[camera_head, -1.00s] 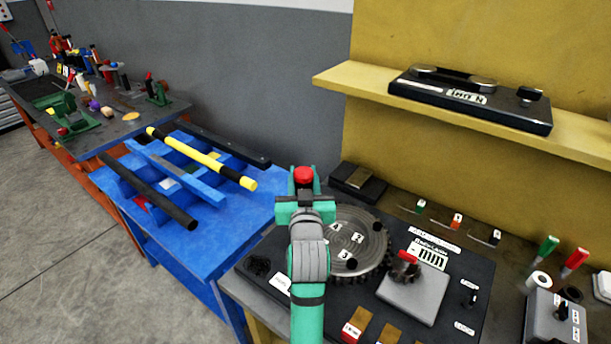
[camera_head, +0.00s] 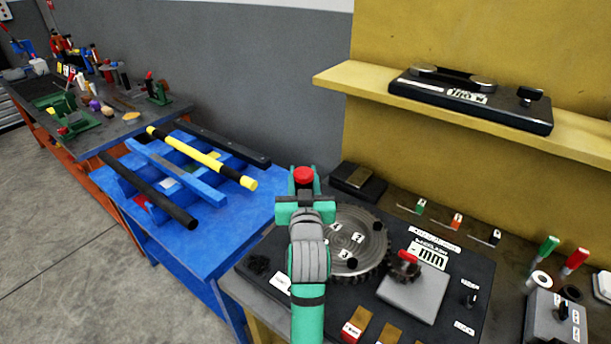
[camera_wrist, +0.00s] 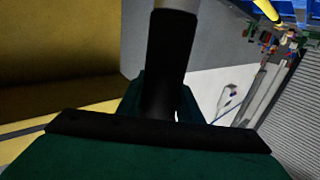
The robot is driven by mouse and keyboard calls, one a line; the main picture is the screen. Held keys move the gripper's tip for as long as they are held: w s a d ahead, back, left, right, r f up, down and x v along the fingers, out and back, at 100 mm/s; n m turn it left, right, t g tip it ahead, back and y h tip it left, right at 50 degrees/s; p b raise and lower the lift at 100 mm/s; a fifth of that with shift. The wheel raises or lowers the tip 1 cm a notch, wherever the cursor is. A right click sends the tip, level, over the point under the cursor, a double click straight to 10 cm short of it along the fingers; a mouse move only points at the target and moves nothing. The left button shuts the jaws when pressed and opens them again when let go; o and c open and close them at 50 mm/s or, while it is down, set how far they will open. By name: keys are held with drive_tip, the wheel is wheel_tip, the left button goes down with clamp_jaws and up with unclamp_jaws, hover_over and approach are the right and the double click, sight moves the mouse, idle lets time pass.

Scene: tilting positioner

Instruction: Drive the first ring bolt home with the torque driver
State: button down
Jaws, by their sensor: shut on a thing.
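My gripper (camera_head: 303,194) is above the left side of the round, toothed ring (camera_head: 371,254) and covers part of it. The ring has numbered white labels and dark round spots near its rim; I cannot tell which are bolts or holes. My gripper is shut on the torque driver, whose red end (camera_head: 303,174) shows between the jaws. In the wrist view its black handle (camera_wrist: 171,62) and grey shaft stand between the dark fingers. The driver's working tip and its contact with any bolt are hidden.
A small gear with a red handle (camera_head: 407,256) sits on a grey block right of the ring. A yellow shelf (camera_head: 350,80) is behind. A blue bench (camera_head: 225,243) with bars, including a yellow one (camera_head: 205,160), stands left. Markers and small blocks lie right.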

drive_tip(key=shift+f, duration=0.7)
idle(2.0)
wheel_tip(320, 180, up, 6)
drive_tip(key=shift+r, duration=0.25)
idle(0.7)
